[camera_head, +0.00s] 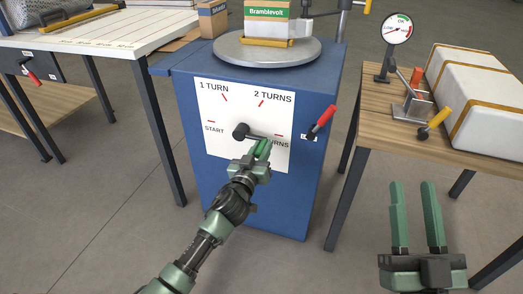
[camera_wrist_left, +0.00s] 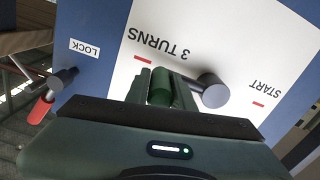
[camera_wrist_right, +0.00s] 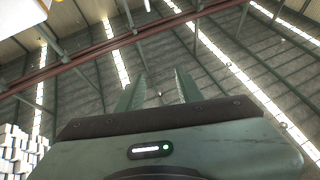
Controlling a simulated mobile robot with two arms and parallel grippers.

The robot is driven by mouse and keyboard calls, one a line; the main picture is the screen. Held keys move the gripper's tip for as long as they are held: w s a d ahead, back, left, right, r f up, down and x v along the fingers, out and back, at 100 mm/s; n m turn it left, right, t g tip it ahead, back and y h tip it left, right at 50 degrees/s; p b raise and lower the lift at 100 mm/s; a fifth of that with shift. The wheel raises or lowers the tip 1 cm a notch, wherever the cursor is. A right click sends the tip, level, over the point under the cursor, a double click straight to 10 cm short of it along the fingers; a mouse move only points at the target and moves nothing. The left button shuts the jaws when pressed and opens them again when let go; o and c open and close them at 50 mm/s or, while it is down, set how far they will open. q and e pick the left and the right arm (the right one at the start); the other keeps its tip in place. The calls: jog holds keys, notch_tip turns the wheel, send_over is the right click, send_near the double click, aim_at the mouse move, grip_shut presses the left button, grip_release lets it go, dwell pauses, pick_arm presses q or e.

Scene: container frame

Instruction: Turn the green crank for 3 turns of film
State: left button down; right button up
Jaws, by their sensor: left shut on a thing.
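The green crank shows its dark hub (camera_head: 240,131) on the white dial plate (camera_head: 215,100) of the blue cabinet. The plate has red marks for START, 1 TURN, 2 TURNS and 3 TURNS. The crank arm points right and slightly down, toward the 3 TURNS mark. My left gripper (camera_head: 262,150) is shut around the green handle, partly hiding it and the 3 TURNS label. In the left wrist view the green handle (camera_wrist_left: 161,86) sits between the fingers, beside the grey hub (camera_wrist_left: 211,91). My right gripper (camera_head: 416,215) is open and empty, in front of the wooden table.
A red lever (camera_head: 322,121) labelled LOCK is on the cabinet's right side. A round turntable (camera_head: 230,50) on top carries a Bramblevolt box (camera_head: 266,20). The wooden table (camera_head: 385,125) at right holds a gauge (camera_head: 397,29), a yellow-handled clamp (camera_head: 437,122) and white boxes (camera_head: 485,110).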

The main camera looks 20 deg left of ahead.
pick_arm(q)
jog(key=c, duration=1.2)
grip_release()
jog(key=shift+r, duration=0.15)
jog(key=shift+s, duration=0.1)
jog(key=shift+s+f, duration=0.2)
jog(key=shift+s, duration=0.15)
jog(key=shift+s+a+r+p, duration=0.1)
jog(key=shift+s+p, duration=0.35)
jog(key=shift+s, duration=1.3)
jog(key=shift+s+a+p, duration=0.1)
jog(key=shift+s+p, duration=0.3)
jog(key=shift+s, duration=1.3)
pick_arm(e)
notch_tip(320, 180, down, 7)
jog(key=w+g+h, duration=0.1)
jog(key=w+g, duration=0.1)
jog(key=g, duration=0.2)
jog(key=shift+w+d+f+g+h, duration=0.15)
jog(key=shift+d+g+h, duration=0.1)
jog(key=shift+g+h, duration=0.05)
